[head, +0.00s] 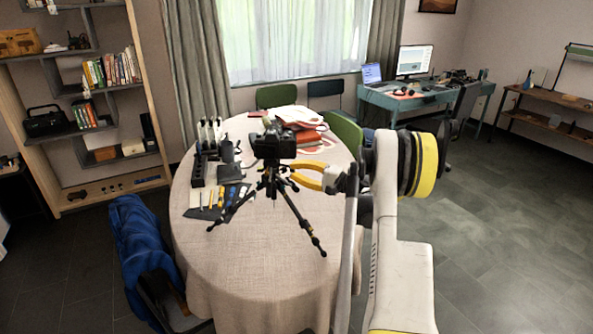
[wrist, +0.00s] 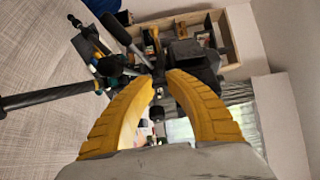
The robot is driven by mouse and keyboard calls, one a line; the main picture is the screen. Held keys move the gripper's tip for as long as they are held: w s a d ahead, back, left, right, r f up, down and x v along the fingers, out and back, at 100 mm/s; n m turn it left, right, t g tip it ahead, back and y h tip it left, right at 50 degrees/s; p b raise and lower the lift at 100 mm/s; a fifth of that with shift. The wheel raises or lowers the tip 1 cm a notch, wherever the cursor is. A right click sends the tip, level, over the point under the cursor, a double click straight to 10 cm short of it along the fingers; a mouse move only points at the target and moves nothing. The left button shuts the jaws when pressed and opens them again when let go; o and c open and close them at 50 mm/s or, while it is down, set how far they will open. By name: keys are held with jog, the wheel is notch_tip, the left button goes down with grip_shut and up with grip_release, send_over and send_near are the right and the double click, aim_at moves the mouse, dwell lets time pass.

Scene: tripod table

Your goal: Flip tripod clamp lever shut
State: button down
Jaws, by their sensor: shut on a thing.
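A black tripod (head: 296,222) stands on the round table (head: 240,262), its legs spread. A black camera (head: 273,145) sits on its head; the camera also shows as a dark block in the wrist view (wrist: 187,52). My gripper (head: 291,176) reaches in from the right, just below the camera. In the wrist view, its yellow fingertips (wrist: 160,84) close on a small dark part at the tripod head, which seems to be the clamp lever. The fingers hide most of it, so I cannot tell the lever's angle. A tripod leg (wrist: 45,98) extends left in the wrist view.
Papers and red books (head: 302,128) lie behind the camera. Small tools (head: 210,198) and a dark holder (head: 198,165) are on the table's left side. A blue-draped chair (head: 140,250) stands at the left front. The table's front is clear beyond the tripod's legs.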

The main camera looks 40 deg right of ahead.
jog(key=shift+s+a+m+t+h, duration=0.1)
jog(key=shift+a+m+t+h, duration=0.2)
jog(key=shift+m+h, duration=0.3)
jog(key=c, duration=1.3)
grip_release()
jog(key=v, duration=1.2)
jog(key=shift+r, duration=0.1)
